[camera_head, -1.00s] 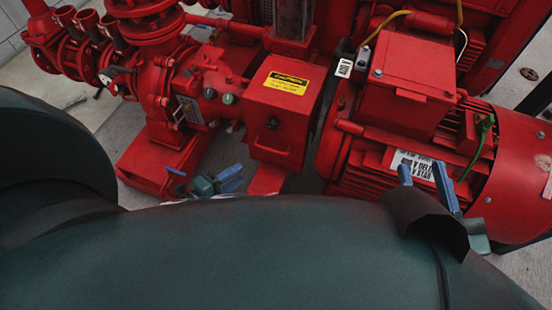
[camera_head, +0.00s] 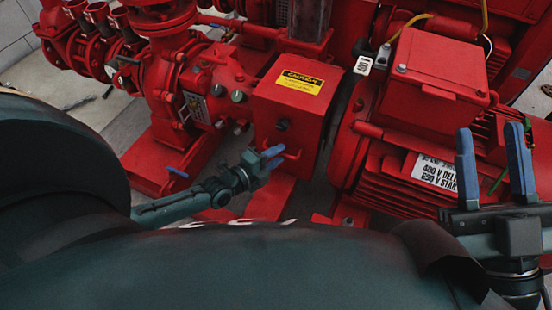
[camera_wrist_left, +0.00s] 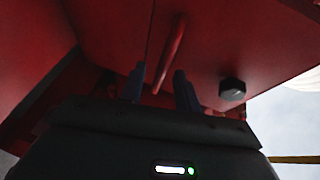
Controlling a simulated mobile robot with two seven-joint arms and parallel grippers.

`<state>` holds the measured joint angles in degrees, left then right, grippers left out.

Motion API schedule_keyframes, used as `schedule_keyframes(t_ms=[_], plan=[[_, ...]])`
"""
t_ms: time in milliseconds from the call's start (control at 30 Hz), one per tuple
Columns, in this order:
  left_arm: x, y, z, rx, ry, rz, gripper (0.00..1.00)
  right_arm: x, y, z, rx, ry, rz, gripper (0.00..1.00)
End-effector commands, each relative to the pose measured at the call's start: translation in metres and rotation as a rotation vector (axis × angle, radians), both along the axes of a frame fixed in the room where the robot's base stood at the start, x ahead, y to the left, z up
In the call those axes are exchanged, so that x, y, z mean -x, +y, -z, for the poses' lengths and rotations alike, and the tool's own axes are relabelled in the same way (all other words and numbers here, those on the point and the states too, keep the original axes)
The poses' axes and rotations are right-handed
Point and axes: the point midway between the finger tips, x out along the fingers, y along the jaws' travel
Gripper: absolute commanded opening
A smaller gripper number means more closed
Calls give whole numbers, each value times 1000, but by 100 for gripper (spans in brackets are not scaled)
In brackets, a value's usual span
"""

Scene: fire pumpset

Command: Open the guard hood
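The guard hood (camera_head: 262,105) is a red box with a yellow caution label between the pump and the motor, and it looks closed. A dark knob (camera_head: 283,125) sits on its front, and it also shows in the left wrist view (camera_wrist_left: 232,89). A thin red handle bar (camera_wrist_left: 170,52) runs down toward the gap between my left fingers. My left gripper (camera_head: 271,158) is at the hood's lower front, open, with its blue fingers apart; I cannot tell whether they touch the bar. My right gripper (camera_head: 493,165) is open and empty in front of the motor.
The red motor (camera_head: 400,165) with a white label and a junction box (camera_head: 435,80) stands to the right of the hood. The red pump (camera_head: 195,95) with pipes and valves is to the left. Grey floor shows at the far left.

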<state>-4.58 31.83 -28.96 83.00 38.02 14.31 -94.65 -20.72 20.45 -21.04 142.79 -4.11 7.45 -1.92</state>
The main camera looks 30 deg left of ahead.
Motion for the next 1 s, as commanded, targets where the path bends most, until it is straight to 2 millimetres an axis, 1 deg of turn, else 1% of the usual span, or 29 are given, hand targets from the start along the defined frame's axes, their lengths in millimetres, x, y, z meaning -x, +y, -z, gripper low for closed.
schedule_keyframes(t_ms=[300, 367, 700, 1000], plan=[[-3, -1, 0, 1, 1, 0, 32, 0, 0, -3, 1, -17, 0, 36], [-3, -1, 0, 1, 1, 0, 28, 0, 0, -3, 1, -17, 0, 36], [-2, -1, 0, 0, 0, 0, 0, 0, 0, -2, 1, -16, 0, 36], [-2, -1, 0, 0, 1, 0, 0, 0, 0, -2, 1, -15, 0, 36]])
